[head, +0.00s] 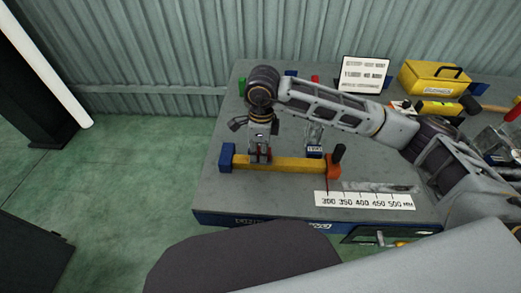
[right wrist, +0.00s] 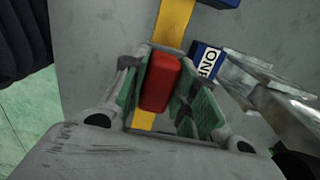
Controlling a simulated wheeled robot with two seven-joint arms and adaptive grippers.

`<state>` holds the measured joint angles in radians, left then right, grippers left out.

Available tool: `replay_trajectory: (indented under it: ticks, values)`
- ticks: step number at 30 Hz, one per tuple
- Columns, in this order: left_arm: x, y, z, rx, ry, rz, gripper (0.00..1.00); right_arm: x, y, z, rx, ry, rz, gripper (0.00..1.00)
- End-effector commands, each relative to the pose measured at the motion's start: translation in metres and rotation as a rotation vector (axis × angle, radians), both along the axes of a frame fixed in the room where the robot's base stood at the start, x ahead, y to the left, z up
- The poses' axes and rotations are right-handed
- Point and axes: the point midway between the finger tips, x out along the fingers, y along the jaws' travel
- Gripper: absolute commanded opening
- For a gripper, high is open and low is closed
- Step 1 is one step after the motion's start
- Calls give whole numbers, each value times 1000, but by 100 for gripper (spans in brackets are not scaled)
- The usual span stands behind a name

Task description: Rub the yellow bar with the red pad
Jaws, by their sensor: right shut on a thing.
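The yellow bar (head: 285,164) lies across the grey bench near its front left, between a blue block (head: 227,157) and an orange end piece with a dark handle (head: 334,168). My right gripper (head: 260,158) points down over the left part of the bar. It is shut on the red pad (right wrist: 160,82), which sits between the green-faced fingers in the right wrist view. The yellow bar (right wrist: 173,24) runs beneath the pad there; I cannot tell whether they touch. In the head view the pad is mostly hidden by the fingers. My left gripper is not in view.
A white number scale (head: 365,200) lies at the bench's front edge. A blue labelled block (right wrist: 206,60) and a metal part stand beside the bar. A yellow toolbox (head: 433,82) and a white sign (head: 364,74) are at the back.

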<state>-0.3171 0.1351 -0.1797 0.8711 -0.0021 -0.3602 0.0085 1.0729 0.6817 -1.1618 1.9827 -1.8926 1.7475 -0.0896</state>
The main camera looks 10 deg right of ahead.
Motion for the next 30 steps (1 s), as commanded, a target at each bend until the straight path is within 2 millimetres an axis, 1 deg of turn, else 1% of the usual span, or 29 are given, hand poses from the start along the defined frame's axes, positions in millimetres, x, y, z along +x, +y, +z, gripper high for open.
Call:
replay_trajectory:
  ticks: [7, 24, 30]
  values:
    - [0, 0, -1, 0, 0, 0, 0, 1, 3, 0, 1, 0, 1, 0]
    - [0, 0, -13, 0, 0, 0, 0, 9, 30, -4, 0, 0, 0, 0]
    - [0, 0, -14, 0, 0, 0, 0, 9, 34, -4, -1, 1, 1, 0]
